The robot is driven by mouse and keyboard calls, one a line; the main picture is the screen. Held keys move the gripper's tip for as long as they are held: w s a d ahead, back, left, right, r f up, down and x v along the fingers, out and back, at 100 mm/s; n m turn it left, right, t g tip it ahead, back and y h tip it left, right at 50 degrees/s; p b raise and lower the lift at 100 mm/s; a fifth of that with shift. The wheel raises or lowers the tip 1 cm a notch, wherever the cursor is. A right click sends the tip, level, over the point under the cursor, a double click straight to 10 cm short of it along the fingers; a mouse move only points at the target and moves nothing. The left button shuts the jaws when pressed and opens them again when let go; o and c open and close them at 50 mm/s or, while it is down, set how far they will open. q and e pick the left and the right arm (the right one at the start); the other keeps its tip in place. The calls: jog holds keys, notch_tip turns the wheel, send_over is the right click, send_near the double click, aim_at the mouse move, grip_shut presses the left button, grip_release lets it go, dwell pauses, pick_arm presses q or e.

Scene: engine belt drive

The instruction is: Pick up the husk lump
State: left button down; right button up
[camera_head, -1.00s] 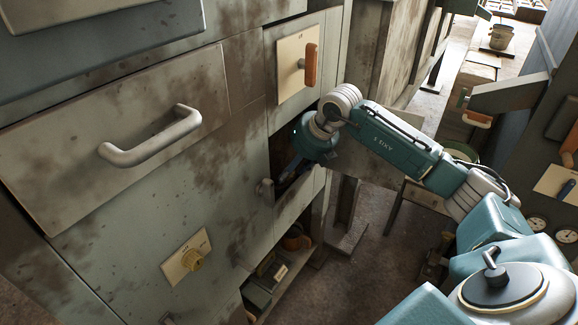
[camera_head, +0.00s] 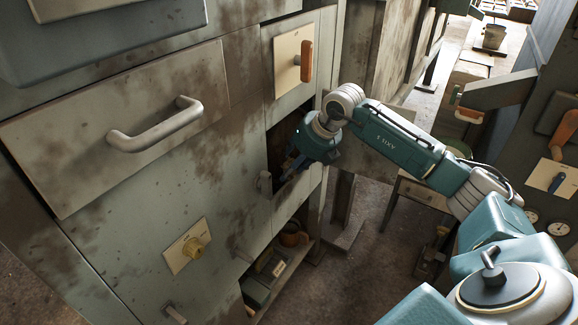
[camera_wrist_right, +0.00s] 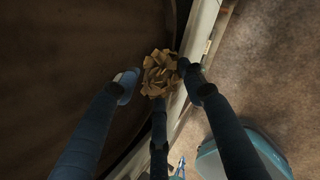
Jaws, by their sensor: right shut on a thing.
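The husk lump (camera_wrist_right: 160,73) is a small tan clump of ragged, flaky pieces, seen in the wrist view. My right gripper (camera_wrist_right: 158,86) is shut on it, with dark blue fingers around it from several sides. In the head view my right gripper (camera_head: 291,166) reaches into a dark opening (camera_head: 279,138) in the front of the grimy grey-green cabinet. The lump cannot be made out in the head view. My left gripper is not in view.
The opening's pale edge (camera_wrist_right: 186,100) runs close beside the lump. Above the opening is an orange handle (camera_head: 306,61) on a cream plate. A low shelf (camera_head: 272,275) holds boxes.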

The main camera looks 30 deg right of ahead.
jog(key=shift+w, duration=0.1)
jog(key=o, duration=1.2)
jog(key=shift+d, duration=0.1)
jog(key=v, duration=1.2)
